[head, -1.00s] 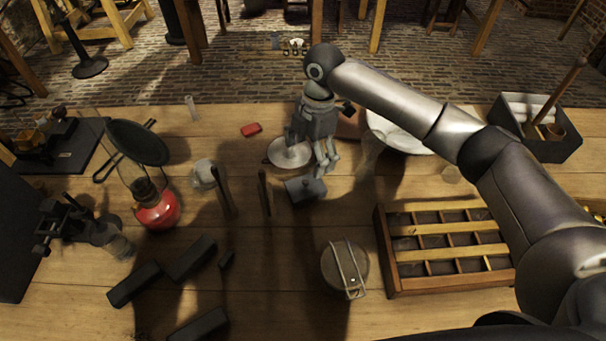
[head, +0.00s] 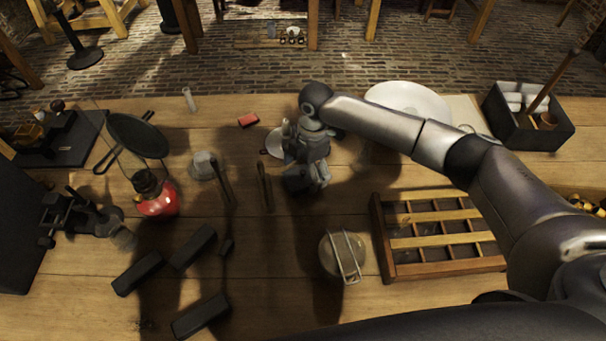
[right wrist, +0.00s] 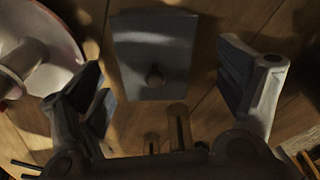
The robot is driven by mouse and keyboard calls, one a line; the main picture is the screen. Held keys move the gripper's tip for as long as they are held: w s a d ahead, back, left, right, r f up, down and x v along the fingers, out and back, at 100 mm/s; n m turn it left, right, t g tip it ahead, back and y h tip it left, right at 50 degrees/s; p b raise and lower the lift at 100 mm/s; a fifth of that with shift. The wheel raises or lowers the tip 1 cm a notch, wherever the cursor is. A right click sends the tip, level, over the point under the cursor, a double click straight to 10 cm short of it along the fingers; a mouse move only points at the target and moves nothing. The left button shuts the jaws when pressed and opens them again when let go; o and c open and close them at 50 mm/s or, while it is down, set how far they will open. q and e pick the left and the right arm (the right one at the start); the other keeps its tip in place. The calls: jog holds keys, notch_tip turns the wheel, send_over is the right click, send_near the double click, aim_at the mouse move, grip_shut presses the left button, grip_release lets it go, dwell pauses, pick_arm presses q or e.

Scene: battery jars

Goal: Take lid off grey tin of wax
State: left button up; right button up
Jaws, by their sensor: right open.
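The grey tin of wax (head: 296,182) stands on the table just below the middle of the head view, partly covered by my right gripper. In the right wrist view its flat grey lid (right wrist: 152,32) shows from above, with a small round knob (right wrist: 155,76) on it. The lid is on the tin. My right gripper (head: 312,176) points down close over the tin. In the right wrist view its two fingers (right wrist: 172,88) are spread wide, with the knob between and ahead of them and nothing held. My left gripper is not in view.
A white dish with a spindle (right wrist: 28,62) stands close left of the tin. A wooden compartment tray (head: 385,250) lies to the right, and a round lidded pot (head: 332,258) sits nearer. Dark blocks (head: 194,246) and a red lamp (head: 158,201) are to the left.

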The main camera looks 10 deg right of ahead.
jog(key=shift+s, duration=0.1)
jog(key=c, duration=1.7)
grip_shut()
